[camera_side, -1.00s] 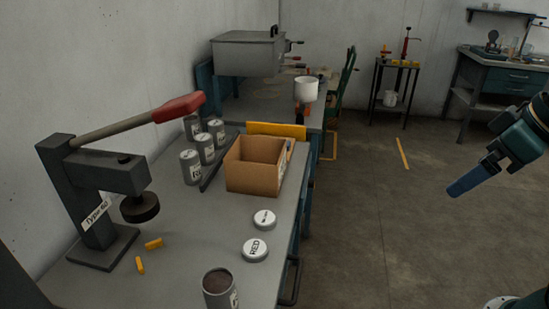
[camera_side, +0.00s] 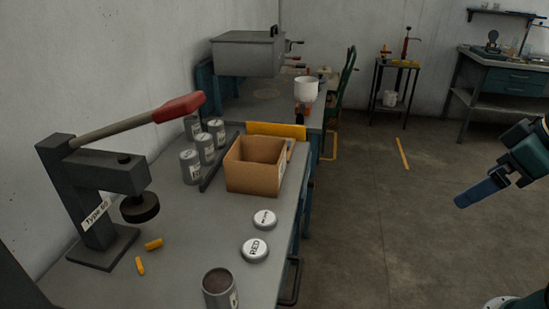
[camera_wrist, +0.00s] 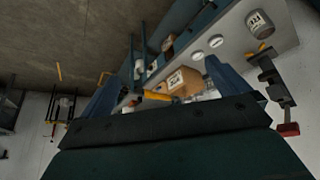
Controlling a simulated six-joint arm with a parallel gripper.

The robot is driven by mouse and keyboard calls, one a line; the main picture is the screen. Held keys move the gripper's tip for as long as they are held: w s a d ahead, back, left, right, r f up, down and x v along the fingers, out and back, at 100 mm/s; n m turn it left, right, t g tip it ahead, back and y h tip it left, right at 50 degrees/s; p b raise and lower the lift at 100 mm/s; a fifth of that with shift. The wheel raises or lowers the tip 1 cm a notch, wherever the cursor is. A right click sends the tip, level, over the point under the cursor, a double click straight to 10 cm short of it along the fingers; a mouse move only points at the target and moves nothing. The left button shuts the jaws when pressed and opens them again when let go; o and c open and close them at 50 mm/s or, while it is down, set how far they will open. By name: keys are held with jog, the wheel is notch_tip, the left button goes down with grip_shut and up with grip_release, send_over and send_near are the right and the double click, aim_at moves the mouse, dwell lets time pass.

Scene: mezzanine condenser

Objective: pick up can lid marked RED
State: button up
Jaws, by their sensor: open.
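The can lid marked RED (camera_side: 254,249) is a white round lid lying flat on the grey bench, label up, near the open can. A second white lid (camera_side: 265,218) lies just behind it; its lettering is too small to read. In the wrist view two pale discs show, the one closer to the can being the RED lid (camera_wrist: 216,41); its label is not readable there. My gripper (camera_side: 462,200) is in the air at the right, over the floor and well away from the bench. Its blue fingers stand apart and empty in the wrist view (camera_wrist: 165,72).
An open can (camera_side: 220,287) stands at the bench's front. A cardboard box (camera_side: 253,177) and several labelled cans (camera_side: 190,167) stand behind the lids. A lever press (camera_side: 88,190) with a red handle is at left, beside two yellow pieces (camera_side: 153,244). The air between bench and gripper is clear.

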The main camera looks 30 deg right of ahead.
jog(key=shift+c, duration=1.1)
jog(key=w+a+m+g, duration=0.1)
jog(key=w+a+m, duration=0.3)
jog(key=w, duration=0.6)
jog(key=w+a+m+g, duration=0.2)
jog(key=w+a+m, duration=0.2)
jog(key=w, duration=0.6)
jog(key=w+a+f+m+g, duration=0.2)
jog(key=w+a+f+m, duration=0.5)
jog(key=w+a+f, duration=0.7)
notch_tip(320, 180, down, 3)
jog(key=shift+a+f+m+g, duration=0.2)
jog(key=shift+a+m+g, duration=0.1)
jog(key=shift+a+m, duration=0.15)
